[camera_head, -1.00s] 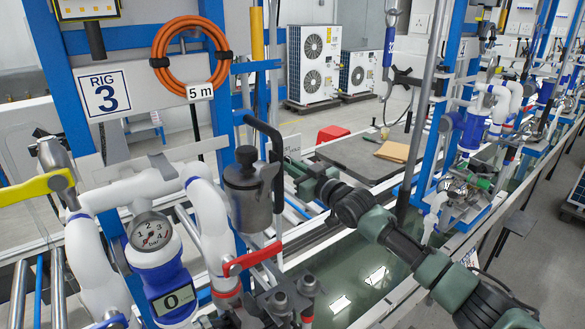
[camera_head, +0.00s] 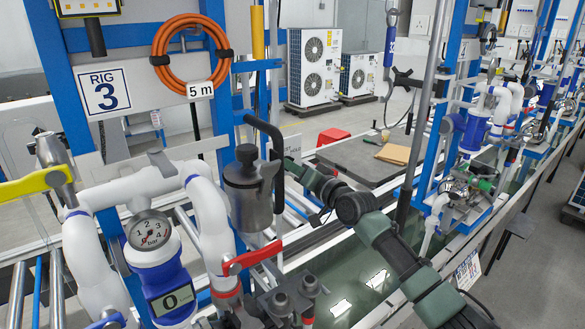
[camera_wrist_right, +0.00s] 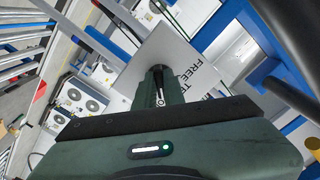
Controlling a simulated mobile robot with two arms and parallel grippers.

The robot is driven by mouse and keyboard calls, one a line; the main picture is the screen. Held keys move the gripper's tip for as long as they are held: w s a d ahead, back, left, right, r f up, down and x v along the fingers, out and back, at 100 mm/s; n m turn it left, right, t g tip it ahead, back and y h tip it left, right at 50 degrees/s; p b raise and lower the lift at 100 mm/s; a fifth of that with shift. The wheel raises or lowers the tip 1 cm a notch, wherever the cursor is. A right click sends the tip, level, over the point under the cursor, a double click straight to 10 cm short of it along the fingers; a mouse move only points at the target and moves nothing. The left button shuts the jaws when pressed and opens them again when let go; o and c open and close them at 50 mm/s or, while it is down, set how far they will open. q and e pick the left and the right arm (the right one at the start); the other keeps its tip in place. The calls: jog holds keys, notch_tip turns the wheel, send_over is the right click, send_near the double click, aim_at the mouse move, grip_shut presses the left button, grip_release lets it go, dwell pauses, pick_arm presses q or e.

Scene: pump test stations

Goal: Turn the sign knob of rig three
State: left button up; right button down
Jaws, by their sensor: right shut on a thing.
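The rig three plate (camera_head: 104,93) hangs at the upper left of the head view. A grey sign plate with black lettering starting "FREE T" (camera_wrist_right: 178,55) fills the middle of the right wrist view. A small dark knob (camera_wrist_right: 158,70) stands out from this plate. My right gripper (camera_wrist_right: 159,88) is shut on the knob, its fingers pointing at the plate. In the head view only a sliver of the sign (camera_head: 293,147) shows behind a black handle, and that gripper's tips are hidden there. My left gripper is not in view.
A metal canister (camera_head: 247,192) and a red lever (camera_head: 252,257) stand close to the left of my right arm. White pipes and a pressure gauge (camera_head: 150,232) are further left. A water tank (camera_head: 345,280) lies below. Blue uprights stand nearby.

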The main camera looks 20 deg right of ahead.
jog(key=shift+r+m, duration=0.1)
jog(key=shift+m, duration=0.4)
jog(key=c, duration=1.5)
grip_release()
jog(key=b+v, duration=0.2)
jog(key=v, duration=0.5)
jog(key=shift+s+d+b, duration=0.2)
jog(key=shift+s+b, duration=0.1)
jog(key=shift+s, duration=0.05)
